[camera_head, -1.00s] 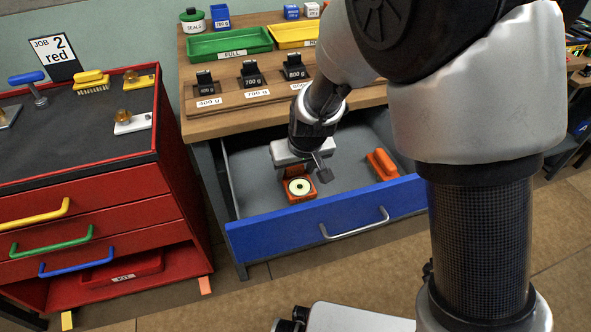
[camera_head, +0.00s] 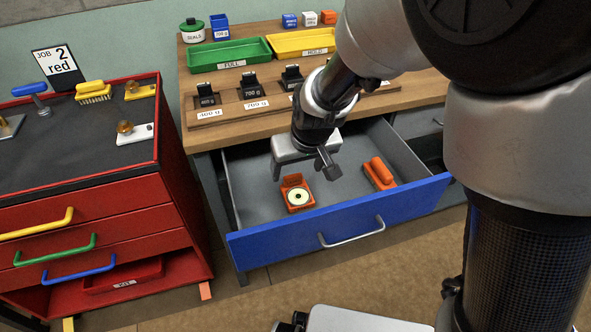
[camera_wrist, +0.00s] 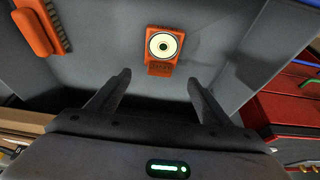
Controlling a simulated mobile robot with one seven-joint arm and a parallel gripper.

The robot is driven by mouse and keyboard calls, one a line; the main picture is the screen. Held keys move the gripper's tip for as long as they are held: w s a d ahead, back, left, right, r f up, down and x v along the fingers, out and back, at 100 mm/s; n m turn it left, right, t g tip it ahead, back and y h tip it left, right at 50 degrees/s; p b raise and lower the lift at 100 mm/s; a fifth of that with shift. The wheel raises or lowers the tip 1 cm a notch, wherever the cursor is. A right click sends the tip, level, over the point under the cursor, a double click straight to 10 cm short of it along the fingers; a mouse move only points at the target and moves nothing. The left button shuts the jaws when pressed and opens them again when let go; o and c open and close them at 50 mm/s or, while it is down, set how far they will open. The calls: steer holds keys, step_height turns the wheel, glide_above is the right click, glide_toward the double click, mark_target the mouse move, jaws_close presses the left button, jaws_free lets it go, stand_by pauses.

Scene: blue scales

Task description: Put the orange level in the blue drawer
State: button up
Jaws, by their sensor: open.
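The orange level (camera_head: 297,196), a small orange block with a round pale dial, lies on the floor of the open blue drawer (camera_head: 340,218), toward its left side. In the wrist view the level (camera_wrist: 163,46) lies apart from my gripper, beyond the fingertips. My gripper (camera_head: 303,172) is above the drawer, over and slightly behind the level. In the wrist view its two fingers (camera_wrist: 158,82) are spread with nothing between them.
An orange brush (camera_head: 379,173) lies at the right in the same drawer. The wooden bench top (camera_head: 225,133) behind holds labelled weights and green and yellow trays. A red cabinet (camera_head: 95,185) with drawers stands at the left. The middle of the drawer is clear.

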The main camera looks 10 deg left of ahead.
steer(key=s+d+r+m, duration=0.2)
steer(key=s+d+r, duration=0.1)
steer(key=d+r, duration=0.5)
steer(key=s+d+r+m, duration=0.1)
steer(key=s+d+r, duration=0.2)
steer(key=d+r, duration=0.45)
steer(key=s+d+r+m+t+h, duration=0.1)
steer(key=s+d+r+m+h, duration=0.1)
steer(key=s+d, duration=0.8)
steer(key=shift+s+d+r+m+t+p, duration=0.15)
steer(key=shift+s+r+m+t+p, duration=0.25)
steer(key=shift+r+m, duration=0.4)
steer(key=shift+w+r, duration=0.1)
steer(key=shift+r, duration=0.05)
